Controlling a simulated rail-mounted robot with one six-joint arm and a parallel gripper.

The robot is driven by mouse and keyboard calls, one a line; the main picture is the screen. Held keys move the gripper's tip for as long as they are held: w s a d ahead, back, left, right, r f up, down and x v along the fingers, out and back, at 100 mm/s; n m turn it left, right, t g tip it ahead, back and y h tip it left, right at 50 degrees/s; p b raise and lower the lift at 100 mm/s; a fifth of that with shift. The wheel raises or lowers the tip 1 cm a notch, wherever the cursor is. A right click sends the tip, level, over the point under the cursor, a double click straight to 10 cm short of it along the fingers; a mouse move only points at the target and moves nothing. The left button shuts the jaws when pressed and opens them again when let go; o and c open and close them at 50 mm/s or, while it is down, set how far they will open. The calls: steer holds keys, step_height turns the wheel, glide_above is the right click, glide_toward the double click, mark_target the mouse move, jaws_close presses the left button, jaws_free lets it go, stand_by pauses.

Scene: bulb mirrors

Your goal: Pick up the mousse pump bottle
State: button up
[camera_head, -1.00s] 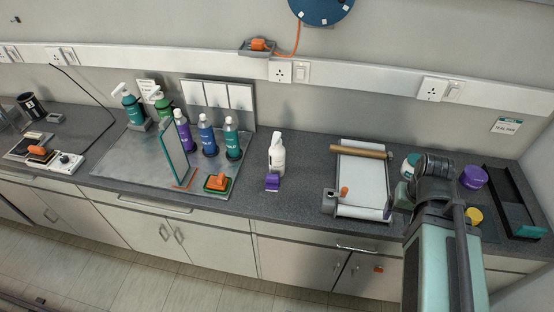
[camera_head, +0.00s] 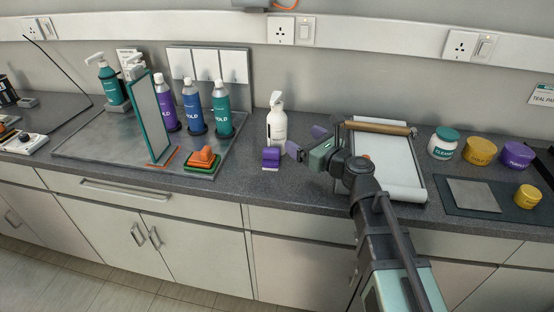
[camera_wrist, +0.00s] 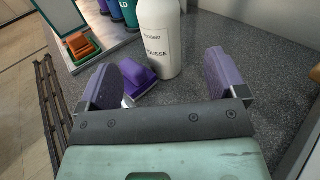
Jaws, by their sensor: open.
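The mousse pump bottle (camera_head: 277,125) is white and stands upright on the dark counter. In the wrist view the bottle (camera_wrist: 158,38) shows its label, partly reading "MOUSSE", and its top is cut off. My gripper (camera_head: 306,141) is open, just right of the bottle in the head view. In the wrist view my gripper (camera_wrist: 165,79) has its two purple fingers spread wide, with the bottle ahead and roughly between them, apart from both. A purple block-like object (camera_head: 271,158) sits on the counter in front of the bottle; in the wrist view it lies close to the left finger.
A metal tray (camera_head: 95,148) at left holds a teal-framed mirror (camera_head: 152,115), several bottles and an orange-and-green item (camera_head: 203,159). A white board with a wooden roller (camera_head: 378,126) lies right of my gripper. Jars (camera_head: 480,151) stand farther right.

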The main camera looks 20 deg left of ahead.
steer(key=shift+m, duration=0.3)
steer(key=x, duration=1.1)
steer(key=shift+a+r+p, duration=0.1)
steer(key=shift+r+p, duration=0.2)
steer(key=shift+r, duration=0.05)
steer(key=c, duration=1.2)
steer(key=shift+r, duration=0.1)
step_height(320, 180, up, 20)
steer(key=p, duration=2)
glide_above(284, 125)
steer(key=x, duration=0.3)
steer(key=shift+s, duration=0.15)
